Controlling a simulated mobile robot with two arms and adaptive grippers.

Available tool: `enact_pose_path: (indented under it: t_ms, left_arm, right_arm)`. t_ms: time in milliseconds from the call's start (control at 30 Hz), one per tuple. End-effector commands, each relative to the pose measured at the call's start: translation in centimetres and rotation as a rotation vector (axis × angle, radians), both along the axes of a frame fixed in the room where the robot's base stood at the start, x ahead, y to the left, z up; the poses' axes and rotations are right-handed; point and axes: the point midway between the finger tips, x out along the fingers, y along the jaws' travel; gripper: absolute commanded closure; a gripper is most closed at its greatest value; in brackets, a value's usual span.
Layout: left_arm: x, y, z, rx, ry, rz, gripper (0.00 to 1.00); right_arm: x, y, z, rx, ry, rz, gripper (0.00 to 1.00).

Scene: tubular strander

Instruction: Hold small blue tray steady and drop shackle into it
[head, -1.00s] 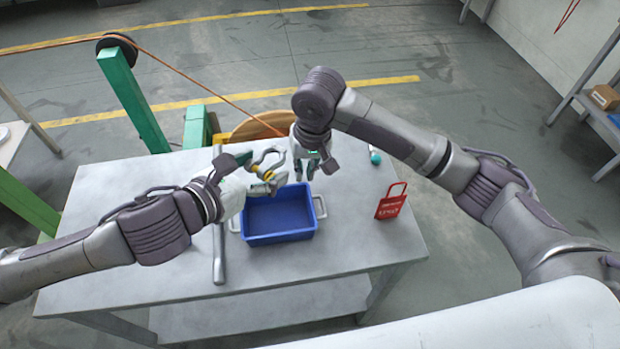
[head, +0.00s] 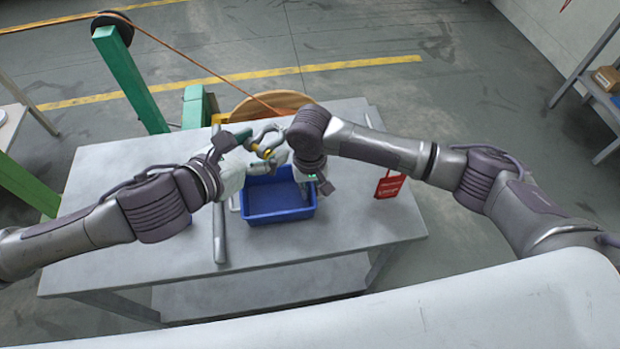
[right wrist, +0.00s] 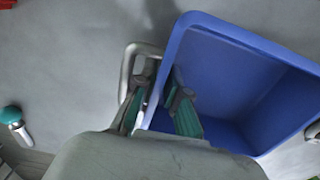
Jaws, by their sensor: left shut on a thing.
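The small blue tray (head: 280,217) sits on the grey table, and its inside looks empty where I can see it. It also fills the right of the right wrist view (right wrist: 255,75). My left gripper (head: 262,150) is shut on the shackle (head: 270,132), a grey bow with a yellow part, above the tray's back edge. My right gripper (head: 316,188) is low at the tray's right side. In the right wrist view its fingers (right wrist: 161,80) are apart, one on each side of the tray wall beside the metal handle (right wrist: 128,75); contact is unclear.
A red tag or padlock-shaped item (head: 389,184) stands right of the tray. A metal bar (head: 219,235) lies left of the tray. A teal-ended piece (right wrist: 12,118) lies on the table. A wooden reel (head: 270,103) and green frame (head: 130,80) stand behind. The table's front right is clear.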

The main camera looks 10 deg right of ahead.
Motion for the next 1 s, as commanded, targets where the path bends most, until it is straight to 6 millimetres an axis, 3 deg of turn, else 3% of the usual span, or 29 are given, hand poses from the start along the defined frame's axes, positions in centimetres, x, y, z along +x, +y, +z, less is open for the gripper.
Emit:
enact_pose_path:
  t_ms: [333, 433, 767, 1000]
  left_arm:
    - [0.0, 0.0, 0.1, -0.001, -0.003, 0.0, 0.78]
    - [0.0, 0.0, 0.1, -0.001, -0.003, 0.0, 0.78]
    - [0.0, 0.0, 0.0, -0.001, -0.002, 0.0, 0.78]
    - [0.0, 0.0, -1.5, -0.001, 0.0, 0.0, 0.78]
  right_arm:
    - [0.0, 0.0, -0.5, 0.0, 0.0, 0.0, 0.88]
    - [0.0, 0.0, -0.5, 0.0, 0.0, 0.0, 1.0]
    - [0.0, -0.1, -0.5, -0.002, 0.0, 0.0, 1.0]
    - [0.0, -0.1, -0.5, -0.003, 0.0, 0.0, 1.0]
